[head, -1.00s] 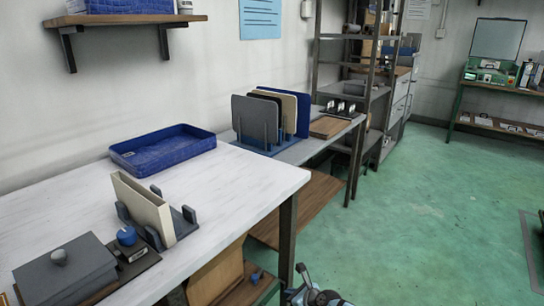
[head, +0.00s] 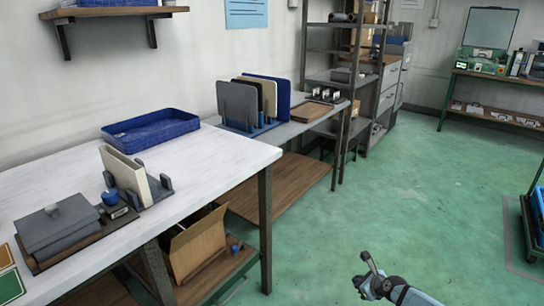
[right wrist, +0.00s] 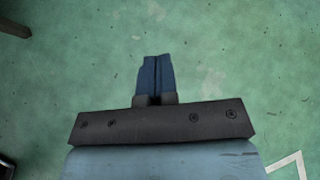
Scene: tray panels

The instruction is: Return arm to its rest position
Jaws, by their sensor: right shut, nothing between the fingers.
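My right gripper (head: 361,283) is low at the bottom of the head view, over the green floor, with my forearm coming in from the bottom edge. In the right wrist view its two blue fingers (right wrist: 153,75) lie together, shut, with nothing between them and only floor beyond. It is apart from the tables and touches nothing that I can see. My left gripper is not in view.
The white table (head: 215,152) at left bears a blue tray (head: 150,131), a cream panel in a holder (head: 125,172) and a grey lidded box (head: 58,228). A rack of upright panels (head: 238,105) stands on the bench behind. An open carton (head: 197,245) is underneath. The floor (head: 430,200) around my gripper is clear.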

